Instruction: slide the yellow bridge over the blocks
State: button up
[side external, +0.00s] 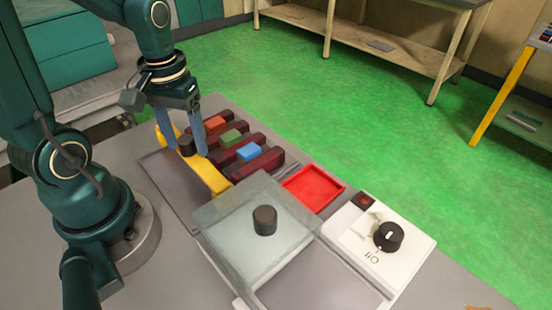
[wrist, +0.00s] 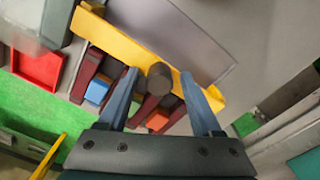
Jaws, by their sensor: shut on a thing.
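The yellow bridge (side external: 213,178) is a long bar with a dark round knob (side external: 186,145). It lies along the near ends of the dark red ribs, beside the blocks. The orange block (side external: 215,123), green block (side external: 231,137) and blue block (side external: 249,152) sit in the slots between the ribs. My gripper (side external: 182,152) points down and is shut on the bridge, with its two blue fingers on either side of the knob. In the wrist view the bridge (wrist: 112,42) runs diagonally above the blue block (wrist: 97,92) and orange block (wrist: 158,121); the green block is mostly hidden by a finger.
A translucent lid (side external: 235,222) with a black knob stands close to the bridge's near end. A red tray (side external: 313,188) and a white control box (side external: 378,238) with a dial are to the right. A grey plate (side external: 168,182) lies bare on the bridge's other side.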

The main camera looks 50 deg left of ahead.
aim_at(229, 136)
jog(key=shift+w+f, duration=0.15)
jog(key=shift+w, duration=2.1)
jog(key=shift+w+f, duration=0.1)
jog(key=shift+w, duration=2.1)
jog(key=o, duration=0.5)
jog(key=shift+w+r, duration=0.15)
jog(key=shift+r, duration=3)
jog(key=shift+d, duration=0.1)
jog(key=s+d+r+m+t, duration=0.3)
jog(key=s+d+r, duration=0.2)
jog(key=r, duration=0.1)
jog(key=shift+s+d+f+m+t, duration=0.4)
jog(key=shift+s+d+f+m, duration=0.1)
jog(key=shift+s, duration=0.5)
jog(key=shift+s+d+f+m+t, duration=0.4)
jog(key=shift+s+f+m, duration=0.1)
jog(key=shift+s, duration=0.5)
jog(key=shift+s+d+f+m+t, duration=0.4)
jog(key=shift+s+f+m, duration=0.1)
jog(key=shift+s, duration=0.5)
